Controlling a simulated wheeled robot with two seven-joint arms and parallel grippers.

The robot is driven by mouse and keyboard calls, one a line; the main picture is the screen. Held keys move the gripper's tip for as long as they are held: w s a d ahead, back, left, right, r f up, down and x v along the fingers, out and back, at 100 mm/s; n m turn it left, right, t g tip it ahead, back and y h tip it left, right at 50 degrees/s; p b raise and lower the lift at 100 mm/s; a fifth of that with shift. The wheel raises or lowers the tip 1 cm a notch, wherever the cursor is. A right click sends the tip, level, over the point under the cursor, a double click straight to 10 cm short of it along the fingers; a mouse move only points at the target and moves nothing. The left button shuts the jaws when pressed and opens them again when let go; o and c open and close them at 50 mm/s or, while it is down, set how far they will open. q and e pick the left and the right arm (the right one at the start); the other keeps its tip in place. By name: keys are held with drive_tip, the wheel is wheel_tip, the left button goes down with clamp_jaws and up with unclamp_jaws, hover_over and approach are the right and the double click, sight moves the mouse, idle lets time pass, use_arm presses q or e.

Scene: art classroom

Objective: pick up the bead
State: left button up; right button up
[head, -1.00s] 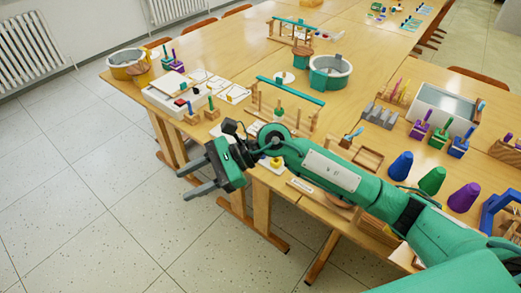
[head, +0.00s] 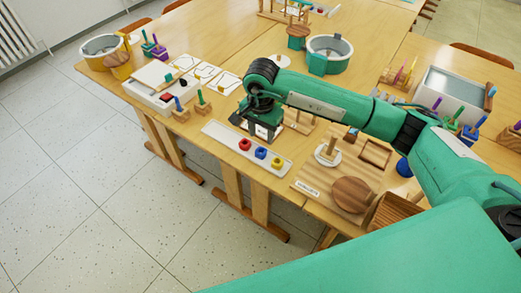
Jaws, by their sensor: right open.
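Three beads lie in a row on a long white tray (head: 219,133) near the table's front edge: a red bead (head: 245,144), a blue bead (head: 261,153) and a yellow bead (head: 277,163). My right gripper (head: 256,132) is just behind the red and blue beads in the picture. Its dark fingers are apart and point downward, with no bead seen between them. My left gripper is not in view.
Left of the tray stand small peg blocks (head: 181,112) and a white box (head: 150,92). To the right is a wooden board (head: 318,182) with a round disc (head: 354,194). A round tub (head: 329,55) stands behind my arm. Open floor lies left of the table.

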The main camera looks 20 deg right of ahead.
sight(260, 150)
wheel_tip(260, 150, down, 2)
drive_tip(key=shift+f, duration=0.2)
drive_tip(key=f+p, duration=0.1)
drive_tip(key=f, duration=0.4)
drive_tip(key=shift+a+p, duration=0.2)
drive_tip(key=shift+p, duration=0.1)
drive_tip(key=shift+f, duration=0.3)
drive_tip(key=c, duration=0.7)
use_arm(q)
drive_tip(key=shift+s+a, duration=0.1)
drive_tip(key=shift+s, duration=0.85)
